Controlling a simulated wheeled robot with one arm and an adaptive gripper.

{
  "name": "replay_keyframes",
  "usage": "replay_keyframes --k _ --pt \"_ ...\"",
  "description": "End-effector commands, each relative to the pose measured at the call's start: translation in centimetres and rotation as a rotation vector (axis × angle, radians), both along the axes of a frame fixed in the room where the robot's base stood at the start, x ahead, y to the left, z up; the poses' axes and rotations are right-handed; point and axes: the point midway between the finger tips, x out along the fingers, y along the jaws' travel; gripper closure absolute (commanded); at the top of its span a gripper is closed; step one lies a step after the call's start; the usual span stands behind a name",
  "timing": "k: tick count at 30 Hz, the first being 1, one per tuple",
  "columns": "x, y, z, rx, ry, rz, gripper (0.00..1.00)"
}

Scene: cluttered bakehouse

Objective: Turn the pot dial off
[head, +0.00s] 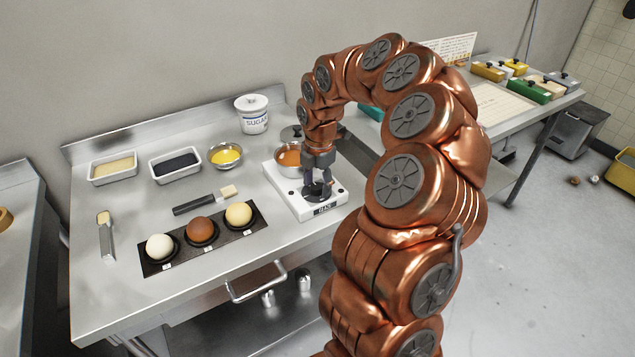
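A white heating unit (283,190) stands on the steel table, with a label plate (324,209) on its front edge. A metal pot (288,158) with orange-brown contents sits on its rear part, partly hidden by my arm. A dark round dial (318,193) is on the front part of the unit's top. My gripper (317,186) points down right at the dial, its fingers at or just over it. The fingers are small and dark against the dial, so I cannot tell whether they are closed on it. The dial's setting is not readable.
A sugar jar (252,114), a bowl of yellow liquid (225,156) and white trays stand behind and left. A brush (205,200) and a black board with three balls (166,265) lie left of the unit. My arm hides the table's right part.

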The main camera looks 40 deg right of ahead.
Motion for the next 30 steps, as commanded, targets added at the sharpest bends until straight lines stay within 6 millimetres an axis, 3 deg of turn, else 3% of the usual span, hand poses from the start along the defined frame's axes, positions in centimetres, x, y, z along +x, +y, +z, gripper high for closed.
replay_keyframes --k 11,30 --pt "0.0 0.0 0.7 -0.001 -0.002 0.0 0.43" --pt "-0.3 -0.1 11.0 0.0 -0.003 -0.002 0.43"
